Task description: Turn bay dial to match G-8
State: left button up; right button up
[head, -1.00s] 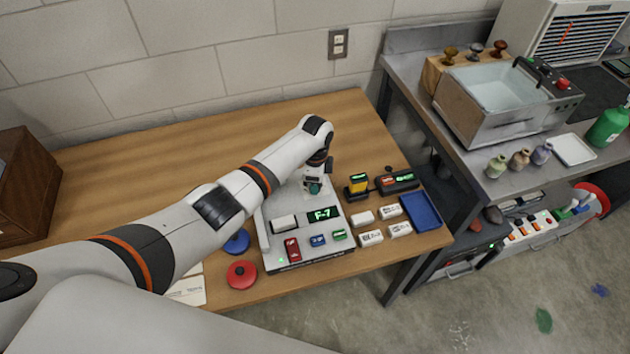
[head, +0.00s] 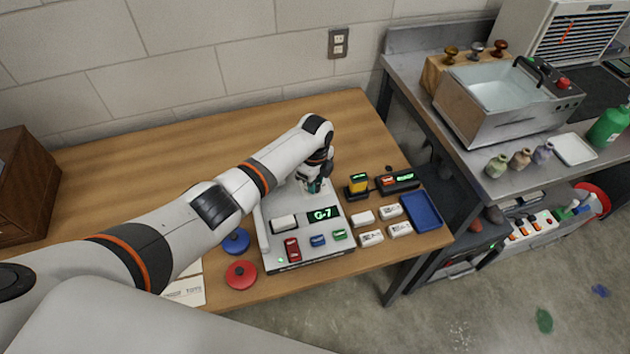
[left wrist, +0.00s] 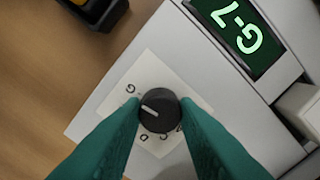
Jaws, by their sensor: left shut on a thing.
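The grey console (head: 343,259) stands on the wooden table, and its green display (head: 322,214) reads G-7. The same display (left wrist: 237,30) reads G-7 in the left wrist view. The black bay dial (left wrist: 160,112) sits on a pale lettered plate (left wrist: 172,72); its white pointer line points up and left, toward the letter G. My left gripper (left wrist: 160,115) has its teal fingers on both sides of the dial, shut on it. In the head view my left gripper (head: 316,186) is at the console's back, hiding the dial. My right gripper is not seen.
A yellow-topped device (head: 358,183), white labelled blocks (head: 371,238) and a blue tray (head: 421,211) lie to the right. Red (head: 241,274) and blue (head: 237,241) round pieces lie left.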

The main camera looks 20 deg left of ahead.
pick_arm(q)
jog(key=o, duration=1)
jog(key=shift+c, duration=0.2)
notch_tip(320, 180, up, 12)
jog(key=b, duration=0.1)
jog(key=shift+f, duration=0.1)
